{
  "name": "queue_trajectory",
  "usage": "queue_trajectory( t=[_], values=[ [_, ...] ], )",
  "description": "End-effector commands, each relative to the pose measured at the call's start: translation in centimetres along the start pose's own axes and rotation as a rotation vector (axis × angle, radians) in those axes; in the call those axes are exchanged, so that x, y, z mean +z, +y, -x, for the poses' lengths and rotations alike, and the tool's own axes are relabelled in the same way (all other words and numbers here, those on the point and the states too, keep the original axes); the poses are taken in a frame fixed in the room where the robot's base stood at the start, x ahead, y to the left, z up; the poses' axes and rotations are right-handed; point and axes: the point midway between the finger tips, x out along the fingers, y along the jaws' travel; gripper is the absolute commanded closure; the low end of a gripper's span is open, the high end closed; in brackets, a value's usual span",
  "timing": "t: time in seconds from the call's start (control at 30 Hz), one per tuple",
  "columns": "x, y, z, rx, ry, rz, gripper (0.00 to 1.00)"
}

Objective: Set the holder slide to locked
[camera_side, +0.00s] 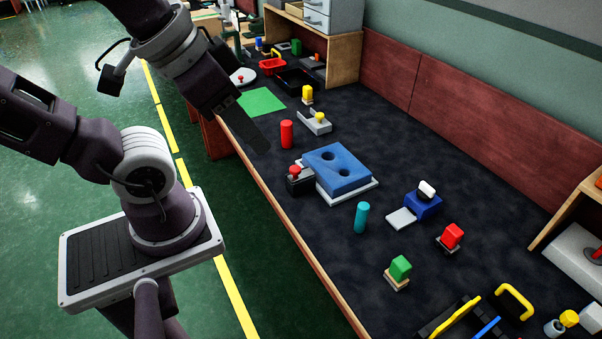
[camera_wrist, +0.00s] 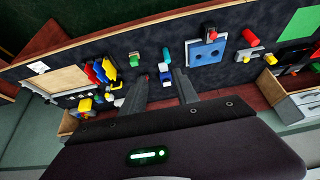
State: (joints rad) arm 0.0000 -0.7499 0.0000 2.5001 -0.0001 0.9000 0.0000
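A blue block with two round holes (camera_side: 338,166) lies on a white plate; it shows in the wrist view (camera_wrist: 205,54). A dark box with a red knob (camera_side: 298,179) sits at its left edge. A smaller blue block with a white-topped dark knob (camera_side: 424,205) has a pale flat plate at its front left. I cannot tell for certain which of these is the holder slide. My gripper (camera_side: 256,138) hangs above the left part of the bench, apart from every object. In the wrist view its fingers (camera_wrist: 162,73) are spread, with nothing held between them.
A red cylinder (camera_side: 286,134) and a teal cylinder (camera_side: 362,217) stand near the blue holed block. Red (camera_side: 452,236) and green (camera_side: 400,268) blocks stand at the right. A green mat (camera_side: 262,102) lies left. The bench's front edge (camera_side: 283,232) is clear.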

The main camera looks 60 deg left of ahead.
Motion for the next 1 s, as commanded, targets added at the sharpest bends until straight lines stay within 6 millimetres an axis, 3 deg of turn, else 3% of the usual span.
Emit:
queue_trajectory(
  t=[0.43,0.5,0.57,0.67,0.83,1.0],
  values=[
    [0.0,0.0,0.0,0.000,0.000,0.000,0.64],
    [0.0,-0.1,-0.1,-0.003,-0.007,-0.002,0.52],
    [0.3,-0.5,-0.7,-0.019,-0.056,-0.014,0.50],
    [1.4,-2.3,-2.9,-0.100,-0.258,-0.077,0.50],
    [3.4,-8.0,-7.0,-0.363,-0.698,-0.292,0.50],
    [2.8,-13.6,-10.7,-0.683,-1.023,-0.611,0.50]
  ],
)
